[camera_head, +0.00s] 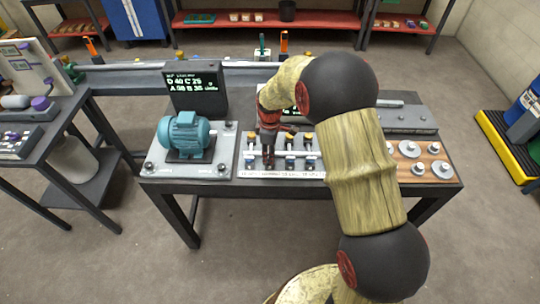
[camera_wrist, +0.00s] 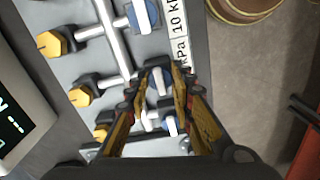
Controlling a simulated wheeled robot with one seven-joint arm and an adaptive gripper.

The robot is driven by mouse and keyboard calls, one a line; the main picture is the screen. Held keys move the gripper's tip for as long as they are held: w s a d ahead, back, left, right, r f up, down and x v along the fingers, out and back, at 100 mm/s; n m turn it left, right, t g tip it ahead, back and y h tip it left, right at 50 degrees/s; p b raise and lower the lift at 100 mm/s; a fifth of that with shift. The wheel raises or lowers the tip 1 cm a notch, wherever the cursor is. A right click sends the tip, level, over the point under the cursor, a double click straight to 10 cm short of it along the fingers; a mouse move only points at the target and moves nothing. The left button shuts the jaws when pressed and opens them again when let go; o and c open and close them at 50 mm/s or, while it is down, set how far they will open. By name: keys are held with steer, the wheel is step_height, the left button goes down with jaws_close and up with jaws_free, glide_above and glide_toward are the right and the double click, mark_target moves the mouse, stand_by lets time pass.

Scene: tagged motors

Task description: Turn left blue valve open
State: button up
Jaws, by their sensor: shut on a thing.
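My gripper (camera_head: 268,152) points down at the left part of the valve panel (camera_head: 243,174) in the head view. In the wrist view its fingertips (camera_wrist: 161,75) close around a valve handle (camera_wrist: 159,83); only its pale top shows between them. One blue valve (camera_wrist: 143,15) is above the fingers in the wrist view. Another blue valve (camera_wrist: 170,126) shows low between the fingers. In the head view, blue valves (camera_head: 290,163) stand to the right of my gripper. The gripper partly hides the valve it holds.
Yellow knobs (camera_wrist: 53,43) line the panel's back side. A teal motor (camera_head: 186,136) stands on a plate left of the panel, with a display (camera_head: 195,88) behind it. Round metal parts (camera_head: 442,169) lie on a wooden board at the right. My arm covers the table's middle right.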

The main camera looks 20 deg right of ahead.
jaws_close()
steer(key=m+p, duration=0.2)
steer(key=m, duration=0.2)
steer(key=m+p, duration=0.1)
steer(key=m, duration=0.3)
steer(key=shift+p, duration=0.4)
steer(key=m+p, duration=0.1)
steer(key=m, duration=0.4)
steer(key=shift+a+m+p, duration=0.1)
steer(key=shift+m+p, duration=0.5)
steer(key=shift+m, duration=1.9)
